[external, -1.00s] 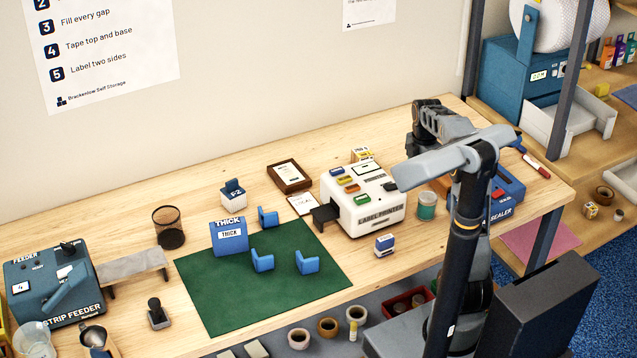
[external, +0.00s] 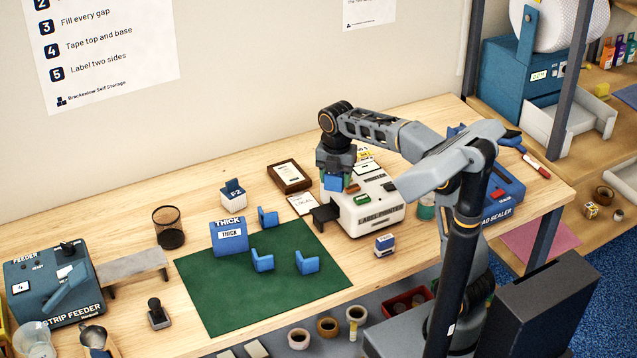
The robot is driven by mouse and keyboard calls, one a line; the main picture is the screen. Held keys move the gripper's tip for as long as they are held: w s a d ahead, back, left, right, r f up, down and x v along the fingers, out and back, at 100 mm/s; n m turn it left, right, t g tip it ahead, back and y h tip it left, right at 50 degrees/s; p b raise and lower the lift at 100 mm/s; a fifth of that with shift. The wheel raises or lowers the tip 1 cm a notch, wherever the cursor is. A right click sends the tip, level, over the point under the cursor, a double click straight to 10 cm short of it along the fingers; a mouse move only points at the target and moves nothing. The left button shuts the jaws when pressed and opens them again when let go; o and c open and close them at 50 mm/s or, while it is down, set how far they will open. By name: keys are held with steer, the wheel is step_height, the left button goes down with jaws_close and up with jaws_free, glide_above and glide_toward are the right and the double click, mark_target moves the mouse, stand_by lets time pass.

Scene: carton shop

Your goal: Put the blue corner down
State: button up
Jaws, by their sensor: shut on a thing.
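My gripper (external: 335,168) is shut on a blue corner (external: 334,183) and holds it in the air, in front of or above the left part of the white label printer. The jaws partly hide the corner. Several other blue corners stand at the green mat: one near its back edge (external: 268,216), one in the middle (external: 261,260), and one to the right (external: 307,261). The green mat (external: 225,305) lies on the wooden bench, to the left of and below my gripper in the picture.
A blue box marked THICK (external: 229,238) stands at the mat's back left. The label printer (external: 372,212), a small black stand (external: 324,216) and a stamp (external: 384,245) are to the right. A mesh cup (external: 169,228) stands at left. The mat's front is clear.

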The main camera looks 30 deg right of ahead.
steer(key=s+a+n, duration=0.4)
steer(key=s+a, duration=0.3)
steer(key=a, duration=0.5)
steer(key=s+a+n, duration=0.5)
steer(key=s+a, duration=0.3)
steer(key=a, duration=0.3)
steer(key=p, duration=0.4)
glide_above(231, 288)
steer(key=f, duration=1.3)
steer(key=shift+s+d+f, duration=0.25)
steer(key=shift+s+d, duration=0.15)
steer(key=shift+w+a+f+p, duration=0.2)
steer(key=shift+f, duration=0.3)
steer(key=shift+w+a+f+p, duration=0.15)
steer(key=shift+w+a+f, duration=0.05)
steer(key=shift+f, duration=1.55)
